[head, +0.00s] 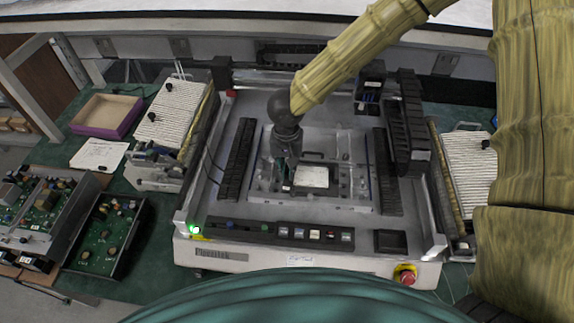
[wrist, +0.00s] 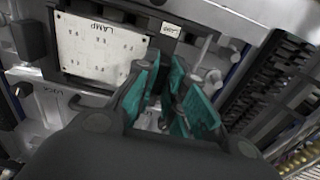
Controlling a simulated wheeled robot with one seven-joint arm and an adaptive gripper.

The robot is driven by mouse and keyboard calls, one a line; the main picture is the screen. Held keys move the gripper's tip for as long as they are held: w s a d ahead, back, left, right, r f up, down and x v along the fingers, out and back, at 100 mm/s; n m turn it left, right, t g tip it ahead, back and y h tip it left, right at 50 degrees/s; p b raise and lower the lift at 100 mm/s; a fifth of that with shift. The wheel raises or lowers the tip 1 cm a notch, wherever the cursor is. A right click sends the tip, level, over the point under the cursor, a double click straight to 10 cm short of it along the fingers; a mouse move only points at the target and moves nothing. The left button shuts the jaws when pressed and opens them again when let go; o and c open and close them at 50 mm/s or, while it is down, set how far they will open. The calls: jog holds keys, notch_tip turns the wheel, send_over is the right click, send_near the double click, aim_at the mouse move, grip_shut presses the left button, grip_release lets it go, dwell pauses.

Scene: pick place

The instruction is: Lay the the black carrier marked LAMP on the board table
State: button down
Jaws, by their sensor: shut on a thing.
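The black carrier (wrist: 140,18) marked LAMP holds a white panel with LAMP printed on it. In the head view the carrier (head: 313,177) shows in the middle of the machine, over the grey plate (head: 340,202). My gripper (head: 287,180) reaches down at the carrier's left side. In the wrist view my gripper (wrist: 172,92) has its teal pads close together at the carrier's edge, shut on it; the contact itself is mostly hidden by the fingers. I cannot tell whether the carrier touches the plate. No surface is clearly labelled as the board table.
Black ribbed rails (head: 236,160) flank the plate on both sides, and metal posts stand close to my fingers. A control strip (head: 290,233) runs along the machine's front. Green circuit boards (head: 104,234), a purple-edged box (head: 106,115) and ribbed white panels surround the machine.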

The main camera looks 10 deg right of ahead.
jog(key=c, duration=1.4)
grip_release()
jog(key=c, duration=0.4)
jog(key=shift+o, duration=0.2)
jog(key=shift+r+p, duration=2.5)
jog(key=shift+p, duration=0.25)
jog(key=shift+r, duration=1)
